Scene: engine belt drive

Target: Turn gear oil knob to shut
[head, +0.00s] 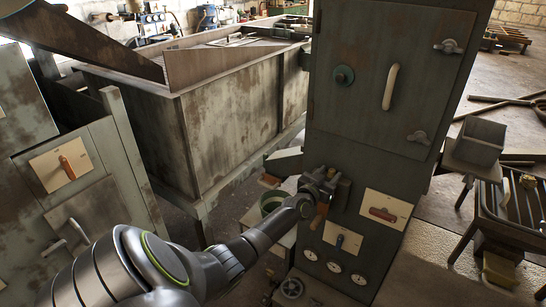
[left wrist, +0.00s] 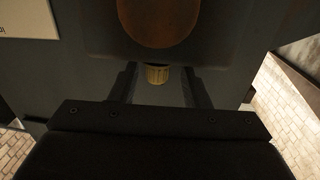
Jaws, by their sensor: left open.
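My left gripper (head: 322,187) is at the front of the green-grey cabinet (head: 375,135), and its open fingers (left wrist: 160,88) also show in the left wrist view. A small yellowish ribbed knob (left wrist: 157,75) appears between the fingertips, with a gap on each side. I cannot tell its depth or whether it is the gear oil knob. Above it is a dark orange-brown rounded part (left wrist: 158,22). In the head view, an orange handle (head: 318,217) hangs just below the gripper, partly hidden by it. The labels are too small to read. My right gripper is not in view.
A plate with a reddish handle (head: 383,214) is right of the gripper. A smaller plate with a dark knob (head: 340,241) and several gauges (head: 333,267) sit below. A handwheel (head: 292,288) is near the cabinet's foot. A large rusty tank (head: 225,125) stands at the left.

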